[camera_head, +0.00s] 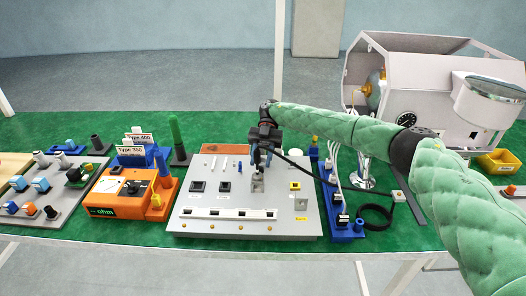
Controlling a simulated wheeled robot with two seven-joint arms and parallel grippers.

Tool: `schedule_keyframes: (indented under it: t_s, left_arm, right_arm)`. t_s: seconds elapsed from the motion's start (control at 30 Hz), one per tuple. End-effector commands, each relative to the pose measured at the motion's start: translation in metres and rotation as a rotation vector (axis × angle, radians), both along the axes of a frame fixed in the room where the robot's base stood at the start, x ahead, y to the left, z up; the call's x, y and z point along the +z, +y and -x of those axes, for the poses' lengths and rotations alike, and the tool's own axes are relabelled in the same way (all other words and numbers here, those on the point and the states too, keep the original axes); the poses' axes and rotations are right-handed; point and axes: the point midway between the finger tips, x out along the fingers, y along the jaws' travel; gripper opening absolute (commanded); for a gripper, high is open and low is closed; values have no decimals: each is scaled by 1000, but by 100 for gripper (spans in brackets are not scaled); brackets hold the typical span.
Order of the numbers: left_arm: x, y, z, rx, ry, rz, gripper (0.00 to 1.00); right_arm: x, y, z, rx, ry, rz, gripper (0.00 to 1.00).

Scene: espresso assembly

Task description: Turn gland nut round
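My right arm comes in from the right in a green quilted sleeve. Its dark gripper (262,163) points down over the middle of a light grey panel (210,213), just above a small grey metal bracket (258,186). The fingers are small and dark, and I cannot tell whether they are open or shut on something. I cannot make out a gland nut for certain; it may be hidden at the fingertips or too small to see. A black cable (298,161) runs right from near the gripper. My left gripper is not in view.
An orange ohm meter (108,211) and a tray of knobs (65,199) stand left of the panel. A blue rack (330,197), a coiled black cable (376,217) and a white espresso machine (412,92) stand to the right. Green mat (230,131) shows behind the panel.

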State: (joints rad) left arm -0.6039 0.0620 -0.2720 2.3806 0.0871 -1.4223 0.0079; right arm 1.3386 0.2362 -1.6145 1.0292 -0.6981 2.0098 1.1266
Motion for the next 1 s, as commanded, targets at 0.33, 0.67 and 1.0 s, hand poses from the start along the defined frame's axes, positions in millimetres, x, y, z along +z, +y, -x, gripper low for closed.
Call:
schedule_keyframes:
  t_s: [0.33,0.67,1.0]
  left_arm:
    - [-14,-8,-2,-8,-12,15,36]
    - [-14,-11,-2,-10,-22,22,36]
    - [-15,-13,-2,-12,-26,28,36]
  right_arm:
    - [10,-4,-25,2,-2,4,35]
    - [14,-4,-37,7,6,3,35]
    - [18,-8,-46,3,1,1,35]
